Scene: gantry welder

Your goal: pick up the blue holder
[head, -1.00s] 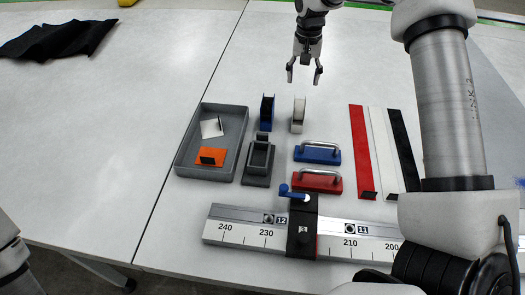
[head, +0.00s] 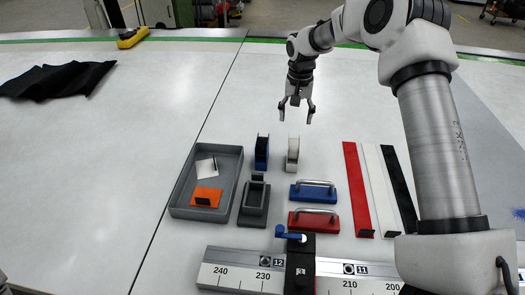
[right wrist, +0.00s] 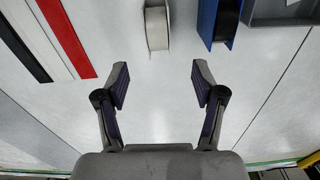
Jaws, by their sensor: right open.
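The blue holder (head: 262,153) is a narrow, upright, open-topped piece standing on the table. A similar white holder (head: 293,154) stands just to its right. My right gripper (head: 296,112) is open and empty, beyond the holders and above the table, more in line with the white one. In the right wrist view the blue holder (right wrist: 218,24) is at the top, right of centre and past the open fingers (right wrist: 160,82). The white holder (right wrist: 157,26) is at top centre there. Nothing touches the fingers. My left gripper is out of view.
A grey tray (head: 178,205) with a white and an orange piece lies left, beside a dark grey holder (head: 253,207). Blue (head: 312,192) and red (head: 313,221) handled blocks stand nearer. Red, white and black strips (head: 360,195) lie right.

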